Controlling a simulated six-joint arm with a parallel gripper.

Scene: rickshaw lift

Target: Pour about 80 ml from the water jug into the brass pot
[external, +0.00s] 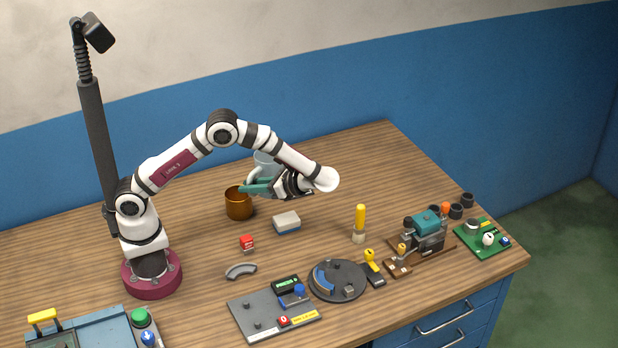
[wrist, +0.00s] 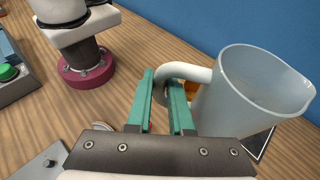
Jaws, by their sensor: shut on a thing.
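The water jug (wrist: 245,100) is a pale, translucent vessel with a white handle (wrist: 187,71), large in the right half of the wrist view. My gripper (wrist: 168,78) has its green fingers shut on that handle. In the external view the jug (external: 266,160) shows partly behind my gripper (external: 257,188). It looks roughly upright; I cannot tell its height above the table or see a water level. The brass pot (external: 239,208) stands on the table just below and left of the fingertips. In the wrist view only an orange-brown sliver of the pot (wrist: 191,89) shows behind the handle.
A grey-white block (external: 286,221) and a small red item (external: 247,242) lie in front of the pot. A yellow-handled brush (external: 360,223), a round dark plate (external: 338,281) and a teal machine (external: 425,232) stand further right. The table's back left is clear.

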